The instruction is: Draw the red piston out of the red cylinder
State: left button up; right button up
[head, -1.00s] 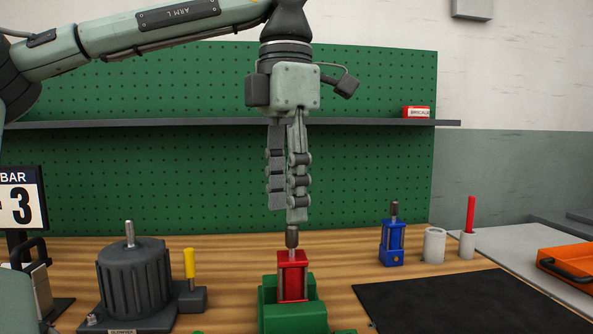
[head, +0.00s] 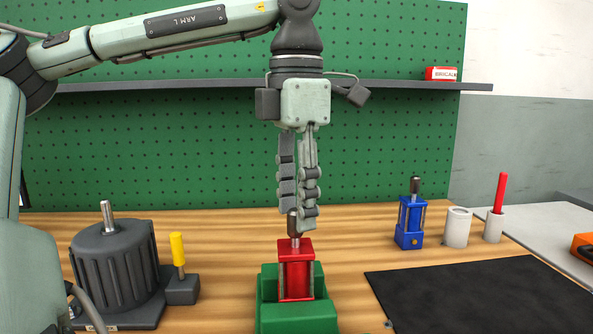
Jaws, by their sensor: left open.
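The red cylinder (head: 296,272) stands upright in a green holder (head: 297,318) on the wooden bench. The red piston's dark rod end (head: 293,225) sticks up from the cylinder's top; the rest of the piston is hidden inside. My left gripper (head: 301,220) points straight down over the cylinder. Its fingers are open, with the fingertips level with the rod end and close around or just beside it. I cannot tell whether they touch it. My right gripper is not in view.
A blue cylinder (head: 410,222), a grey cup (head: 457,228) and a holder with a red stick (head: 499,193) stand at the right. A black mat (head: 480,295) lies at front right. A dark ribbed motor (head: 117,265) and a yellow-handled block (head: 180,288) stand left.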

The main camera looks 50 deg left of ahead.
pick_arm(q)
jog(key=shift+f, duration=0.75)
grip_shut()
